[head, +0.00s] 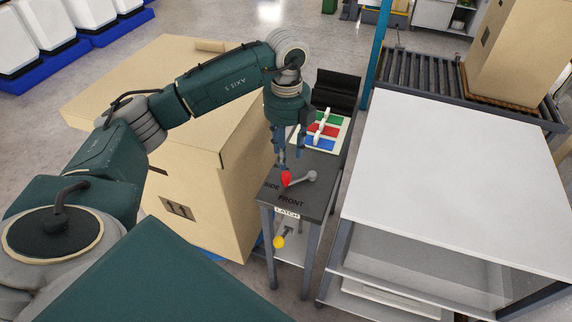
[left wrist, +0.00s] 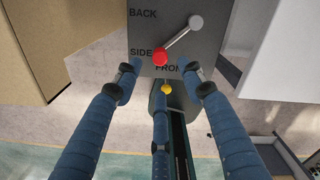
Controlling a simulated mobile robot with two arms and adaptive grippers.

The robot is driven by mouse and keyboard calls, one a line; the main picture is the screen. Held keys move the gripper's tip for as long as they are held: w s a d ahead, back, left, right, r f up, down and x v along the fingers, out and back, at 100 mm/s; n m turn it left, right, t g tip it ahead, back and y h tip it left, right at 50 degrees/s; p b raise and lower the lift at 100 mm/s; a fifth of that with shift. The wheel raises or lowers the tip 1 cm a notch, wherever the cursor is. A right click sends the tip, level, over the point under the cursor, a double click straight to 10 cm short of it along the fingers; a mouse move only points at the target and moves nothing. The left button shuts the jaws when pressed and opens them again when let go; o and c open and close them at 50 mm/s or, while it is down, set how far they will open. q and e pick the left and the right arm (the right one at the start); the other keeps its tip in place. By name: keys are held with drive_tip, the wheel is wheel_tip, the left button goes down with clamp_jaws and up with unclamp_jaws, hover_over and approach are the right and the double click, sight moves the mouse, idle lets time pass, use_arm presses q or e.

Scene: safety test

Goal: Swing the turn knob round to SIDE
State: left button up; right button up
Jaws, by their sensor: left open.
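The turn knob has a grey bar with a red ball (head: 286,179) at one end and a grey round end (head: 311,175) at the other. It lies on a dark stand top (head: 325,168) lettered SIDE and FRONT. In the left wrist view, the red ball (left wrist: 160,56) is beside the word SIDE and above FRONT; BACK is lettered farther up. The bar slants up right to the grey end (left wrist: 195,21). My left gripper (head: 288,153) points down over the stand near the red ball. Its blue fingers (left wrist: 160,76) are spread, with nothing between them. My right gripper is not in view.
A yellow ball (head: 278,242) sits below the LATCH label on the stand's front. A panel with coloured blocks (head: 323,130) is behind the knob. A large cardboard box (head: 200,150) stands left, a white-topped table (head: 450,150) right, close to the stand.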

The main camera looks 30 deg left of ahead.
use_arm(q)
drive_tip(key=shift+r, duration=1.4)
